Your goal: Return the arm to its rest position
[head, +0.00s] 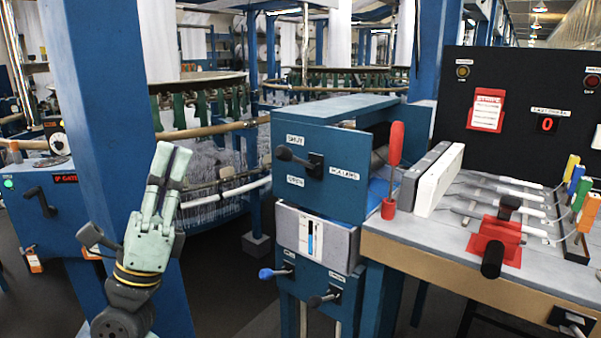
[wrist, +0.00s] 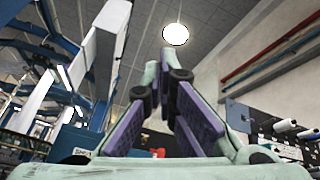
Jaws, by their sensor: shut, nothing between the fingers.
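My gripper (head: 171,162) stands in front of the blue post at the left of the head view, pointing upward with a slight tilt to the right. Its pale green fingers with dark purple pads lie close together, shut and empty. The wrist view shows the same gripper (wrist: 172,62) from behind, its fingertips meeting below a round ceiling lamp. My gripper is apart from the blue machine box to its right. Most of my arm below the wrist is outside the head view.
The blue machine box (head: 325,170) has levers on its front. A workbench (head: 420,240) at right carries a red-handled tool (head: 395,150), a red clamp (head: 495,240) and several cables. A blue post (head: 100,100) rises close behind my gripper. A black panel (head: 560,80) stands behind the bench.

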